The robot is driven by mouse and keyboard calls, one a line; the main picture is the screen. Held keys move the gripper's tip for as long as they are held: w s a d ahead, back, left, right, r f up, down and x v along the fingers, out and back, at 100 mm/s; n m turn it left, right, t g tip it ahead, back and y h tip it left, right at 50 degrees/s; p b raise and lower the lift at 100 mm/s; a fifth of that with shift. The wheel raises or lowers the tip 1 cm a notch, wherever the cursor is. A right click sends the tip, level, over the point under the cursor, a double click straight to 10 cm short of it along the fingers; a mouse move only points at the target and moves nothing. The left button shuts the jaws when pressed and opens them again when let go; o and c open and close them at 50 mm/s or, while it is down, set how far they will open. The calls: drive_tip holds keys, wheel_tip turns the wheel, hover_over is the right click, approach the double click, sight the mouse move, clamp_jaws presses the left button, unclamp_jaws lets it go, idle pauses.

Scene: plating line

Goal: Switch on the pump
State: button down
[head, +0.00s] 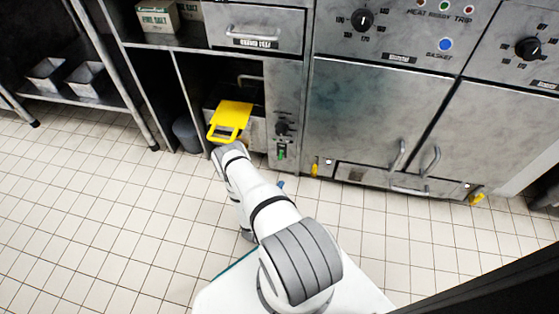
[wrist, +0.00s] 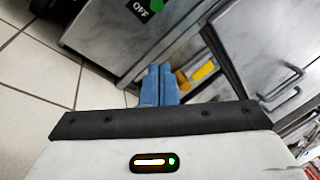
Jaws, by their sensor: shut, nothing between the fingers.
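A narrow steel control panel (head: 283,105) stands below the counter in the head view, with a black knob (head: 282,128) and a small green switch (head: 281,152) below it. I cannot read which control is the pump's. The wrist view shows a dark plate marked OFF (wrist: 141,9) at the top edge, with part of a green control (wrist: 157,4) beside it. My gripper (wrist: 160,84) has blue fingers, shut and empty, apart from the plate and low near the floor. In the head view only a blue bit of my gripper (head: 281,184) shows beside my arm.
A yellow-handled basket or bin (head: 230,121) sits in the open bay left of the panel, with a grey bin (head: 187,135) beside it. Fryer doors (head: 375,110) and yellow valve handles (head: 315,168) are to the right. The tiled floor (head: 90,210) is clear in front.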

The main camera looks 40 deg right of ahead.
sight(281, 155)
drive_tip(key=shift+w+d, duration=0.1)
drive_tip(key=b+x, duration=0.3)
drive_tip(key=x, duration=0.7)
drive_tip(key=shift+b, duration=0.35)
drive_tip(key=shift+w+a+r, duration=0.3)
drive_tip(key=shift+w+a, duration=0.05)
drive_tip(key=shift+a, duration=0.15)
drive_tip(key=shift+w+a+r, duration=0.35)
drive_tip(key=shift+a, duration=0.15)
drive_tip(key=shift+w+a+r+b, duration=0.3)
drive_tip(key=shift+a+r+b, duration=0.1)
drive_tip(key=shift+a+r, duration=0.1)
